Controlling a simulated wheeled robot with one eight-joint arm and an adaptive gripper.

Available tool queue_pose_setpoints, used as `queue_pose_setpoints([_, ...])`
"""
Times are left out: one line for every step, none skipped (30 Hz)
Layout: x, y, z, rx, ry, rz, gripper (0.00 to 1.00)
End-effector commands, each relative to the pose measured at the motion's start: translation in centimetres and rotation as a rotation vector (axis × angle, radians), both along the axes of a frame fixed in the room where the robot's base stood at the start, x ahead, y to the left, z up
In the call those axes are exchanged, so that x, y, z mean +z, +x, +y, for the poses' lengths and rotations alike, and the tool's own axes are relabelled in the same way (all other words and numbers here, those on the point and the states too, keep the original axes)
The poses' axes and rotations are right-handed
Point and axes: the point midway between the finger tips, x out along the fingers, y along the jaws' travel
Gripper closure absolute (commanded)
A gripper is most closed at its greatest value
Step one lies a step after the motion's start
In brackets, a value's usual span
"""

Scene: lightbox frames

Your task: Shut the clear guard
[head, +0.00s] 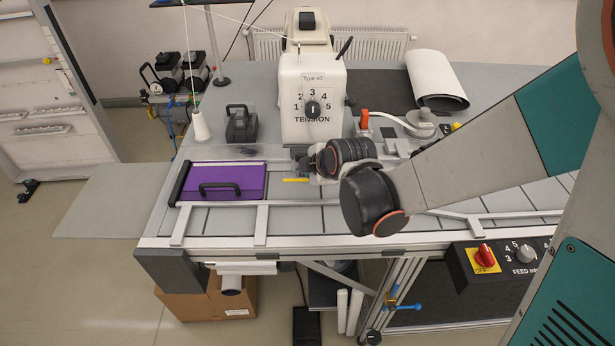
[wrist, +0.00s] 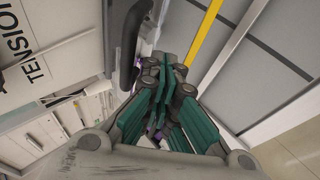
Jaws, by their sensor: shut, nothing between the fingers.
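A flat purple panel (head: 238,174) with a pale edge lies at the left end of the worktable, beside a dark end block (head: 181,183). A black bar handle (head: 220,187) shows over its front part. I cannot clearly make out the clear guard's sheet or tell its angle. My gripper (head: 303,163) is to the right of the purple panel, in front of the white tension machine, and partly hidden by my wrist. In the wrist view its green-padded fingers (wrist: 163,85) are shut and empty. A dark curved bar (wrist: 130,42), probably the handle, shows just beyond them.
The white machine (head: 312,90) with its tension dial stands behind my gripper. A yellow strip (head: 296,180) lies on the grey table in front. A thread cone (head: 200,127) and a dark block (head: 241,124) stand behind the panel. A control box (head: 501,257) hangs at the front right.

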Motion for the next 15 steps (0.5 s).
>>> queue_pose_setpoints([-1.2, -0.1, 0.0, 0.001, -0.003, -0.044, 1.00])
queue_pose_setpoints([-1.4, 0.0, 0.0, 0.001, -0.003, -0.073, 1.00])
queue_pose_setpoints([-1.7, 0.0, 0.0, 0.002, -0.005, -0.110, 1.00])
queue_pose_setpoints([-1.9, 0.1, 0.1, 0.002, -0.005, -0.139, 1.00])
queue_pose_setpoints([-2.1, 0.2, 0.0, 0.001, -0.006, -0.163, 1.00])
queue_pose_setpoints([-2.2, 0.4, 0.0, 0.001, -0.006, -0.156, 1.00])
queue_pose_setpoints([-2.4, 0.4, 0.0, 0.000, -0.007, -0.154, 1.00])
queue_pose_setpoints([-2.6, 0.5, 0.0, 0.000, -0.006, -0.152, 1.00])
queue_pose_setpoints([-2.9, 0.6, 0.0, 0.000, -0.006, -0.152, 1.00])
queue_pose_setpoints([-3.1, 0.7, 0.0, 0.000, -0.006, -0.151, 1.00])
queue_pose_setpoints([-3.3, 0.8, 0.0, 0.000, -0.006, -0.151, 1.00])
queue_pose_setpoints([-3.5, 0.9, -0.1, -0.001, -0.006, -0.150, 1.00])
queue_pose_setpoints([-3.7, 1.1, 0.0, -0.001, -0.006, -0.150, 1.00])
queue_pose_setpoints([-3.9, 1.2, -0.1, -0.001, -0.006, -0.150, 1.00])
queue_pose_setpoints([-4.1, 1.4, -0.1, -0.001, -0.006, -0.150, 1.00])
